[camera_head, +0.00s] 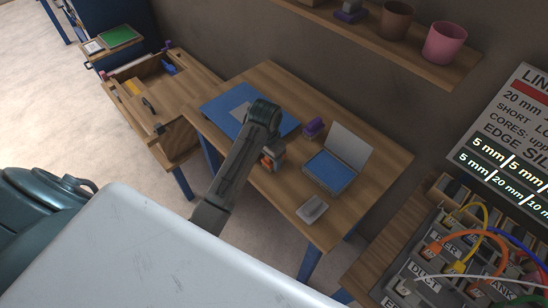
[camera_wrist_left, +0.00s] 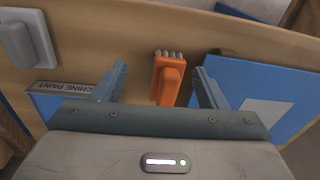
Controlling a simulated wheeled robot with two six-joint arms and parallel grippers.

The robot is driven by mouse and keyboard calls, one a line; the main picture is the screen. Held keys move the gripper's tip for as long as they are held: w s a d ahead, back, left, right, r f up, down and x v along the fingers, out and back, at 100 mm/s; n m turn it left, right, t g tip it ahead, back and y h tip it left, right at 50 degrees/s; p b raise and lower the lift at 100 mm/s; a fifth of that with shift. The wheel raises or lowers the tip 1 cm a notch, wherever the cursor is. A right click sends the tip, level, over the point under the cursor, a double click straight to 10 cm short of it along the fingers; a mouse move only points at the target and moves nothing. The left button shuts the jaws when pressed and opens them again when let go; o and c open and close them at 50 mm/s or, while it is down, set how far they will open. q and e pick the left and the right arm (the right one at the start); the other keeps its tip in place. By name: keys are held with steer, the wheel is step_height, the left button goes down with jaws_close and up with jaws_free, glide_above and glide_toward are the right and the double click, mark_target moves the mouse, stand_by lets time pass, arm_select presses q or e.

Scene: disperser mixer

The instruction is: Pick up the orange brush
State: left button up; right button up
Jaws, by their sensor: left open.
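The orange brush (camera_wrist_left: 167,79) lies on the wooden table in the left wrist view, with its short bristles pointing to the top of the picture. In the head view only a small orange part (camera_head: 268,163) of it shows beside my left gripper; my arm hides the rest. My left gripper (camera_wrist_left: 158,80) is open, its two blue-grey fingers on either side of the brush in the picture, the right finger nearer to it. I see no contact, and the height above the brush is hard to tell. My right gripper is not in view.
On the table (camera_head: 372,166) are a blue mat (camera_head: 226,107), a blue-covered item with a raised white panel (camera_head: 347,146), a purple object (camera_head: 314,128) and a grey object (camera_head: 312,208). A shelf with pots is behind.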

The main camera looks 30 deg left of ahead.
arm_select(q)
steer(key=shift+m+g, duration=0.3)
steer(key=w+r, duration=0.4)
steer(key=shift+w+d+r, duration=0.15)
steer(key=shift+w+d, duration=0.05)
steer(key=shift+w, duration=0.4)
step_height(320, 180, down, 2)
steer(key=shift+f+b, duration=0.25)
steer(key=shift+b, duration=0.45)
steer(key=shift+f+p, duration=0.3)
steer(key=shift+p, duration=0.1)
steer(key=shift+f, duration=0.9)
steer(key=shift+a+f+p, duration=0.15)
steer(key=shift+f+p, duration=0.35)
steer(key=shift+p, duration=0.25)
steer(key=f+p, duration=0.1)
steer(key=f, duration=0.2)
steer(key=shift+s+a+f+p, duration=0.15)
steer(key=shift+a+f+p, duration=0.05)
steer(key=shift+f+p, duration=0.15)
steer(key=shift+f, duration=0.4)
steer(key=c, duration=1.1)
